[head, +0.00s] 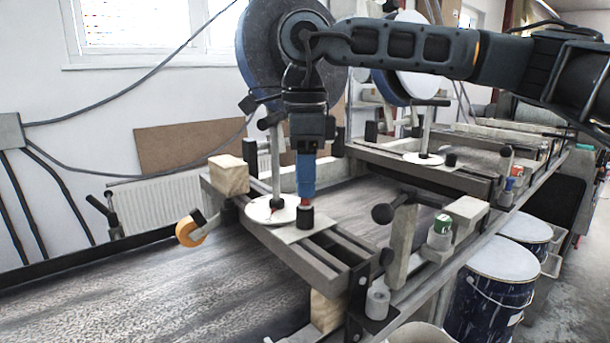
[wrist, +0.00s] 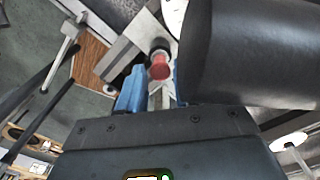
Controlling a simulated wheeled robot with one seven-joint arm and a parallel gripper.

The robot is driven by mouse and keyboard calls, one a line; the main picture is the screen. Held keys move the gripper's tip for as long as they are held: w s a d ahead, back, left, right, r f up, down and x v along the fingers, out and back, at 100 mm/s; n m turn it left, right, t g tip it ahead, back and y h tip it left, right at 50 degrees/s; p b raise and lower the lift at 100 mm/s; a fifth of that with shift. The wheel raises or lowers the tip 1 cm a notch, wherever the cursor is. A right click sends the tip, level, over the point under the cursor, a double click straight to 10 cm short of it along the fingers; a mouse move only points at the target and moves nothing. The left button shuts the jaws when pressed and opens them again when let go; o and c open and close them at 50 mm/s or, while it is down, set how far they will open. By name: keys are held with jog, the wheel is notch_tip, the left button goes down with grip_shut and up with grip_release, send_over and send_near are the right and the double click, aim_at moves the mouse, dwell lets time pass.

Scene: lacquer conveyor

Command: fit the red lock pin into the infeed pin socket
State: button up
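The red lock pin (wrist: 160,69) is between the blue fingertips of my gripper (wrist: 152,92) in the wrist view. In the head view only a bit of red (head: 305,202) shows under my gripper (head: 306,185). My gripper points straight down and looks shut on the pin. A short black round socket (head: 306,217) on a pale plate (head: 303,231) lies directly below; its dark ring also shows beyond the pin in the wrist view (wrist: 158,46). I cannot tell whether the pin's lower end is inside the socket or just above it.
A white disc (head: 262,211) with an upright post stands left of the socket. A wooden block (head: 229,175) and an orange roll (head: 191,232) are farther left. Paint buckets (head: 492,290) stand at lower right.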

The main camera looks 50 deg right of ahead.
jog(key=o, duration=0.3)
jog(key=shift+o, duration=0.2)
notch_tip(320, 180, up, 8)
jog(key=shift+f, duration=0.1)
dwell(0.8)
